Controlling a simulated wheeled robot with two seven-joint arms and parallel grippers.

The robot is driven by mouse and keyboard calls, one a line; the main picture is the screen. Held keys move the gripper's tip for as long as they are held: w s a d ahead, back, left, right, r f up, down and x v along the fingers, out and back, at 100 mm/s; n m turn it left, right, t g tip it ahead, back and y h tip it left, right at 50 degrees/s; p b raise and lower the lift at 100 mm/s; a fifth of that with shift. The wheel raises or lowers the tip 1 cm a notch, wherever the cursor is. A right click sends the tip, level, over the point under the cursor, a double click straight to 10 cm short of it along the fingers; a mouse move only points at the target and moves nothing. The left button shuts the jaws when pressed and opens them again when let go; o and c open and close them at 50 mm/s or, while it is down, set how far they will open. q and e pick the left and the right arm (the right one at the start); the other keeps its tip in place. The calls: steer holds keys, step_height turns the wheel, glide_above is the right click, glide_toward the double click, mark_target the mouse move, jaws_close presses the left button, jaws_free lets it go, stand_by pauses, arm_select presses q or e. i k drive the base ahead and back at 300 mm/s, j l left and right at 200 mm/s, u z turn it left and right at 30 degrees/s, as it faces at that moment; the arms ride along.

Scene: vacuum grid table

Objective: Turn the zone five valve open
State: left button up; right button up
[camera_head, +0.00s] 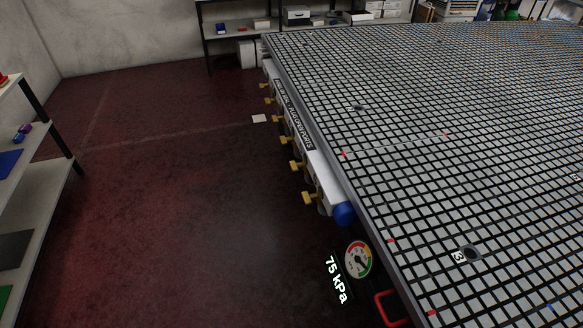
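A white valve manifold (318,172) runs along the near-left side of the vacuum grid table (405,285). Several yellow valve handles (312,198) stick out from it in a row, running away from me. The farther handles (269,100) look small. Neither of my grippers is in view.
A blue cap (344,213) ends the manifold, near a round gauge (358,260) reading 75 kPa. A red handle (385,309) sits at the table's side. The dark red floor left of the valves is mostly clear. Shelves (40,225) stand at the left edge.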

mark_target(294, 166)
steer(key=i+j+z, duration=0.1)
steer(key=z, duration=0.3)
steer(key=i+j+z, duration=0.1)
steer(key=z, duration=0.25)
steer(key=i+j+z, duration=0.15)
steer(key=j, duration=0.4)
steer(key=i+j+z, duration=0.2)
steer(key=j, duration=0.35)
steer(key=i+j+z, duration=0.15)
steer(key=j, duration=0.4)
steer(key=j+z, duration=0.15)
steer(key=j, duration=0.4)
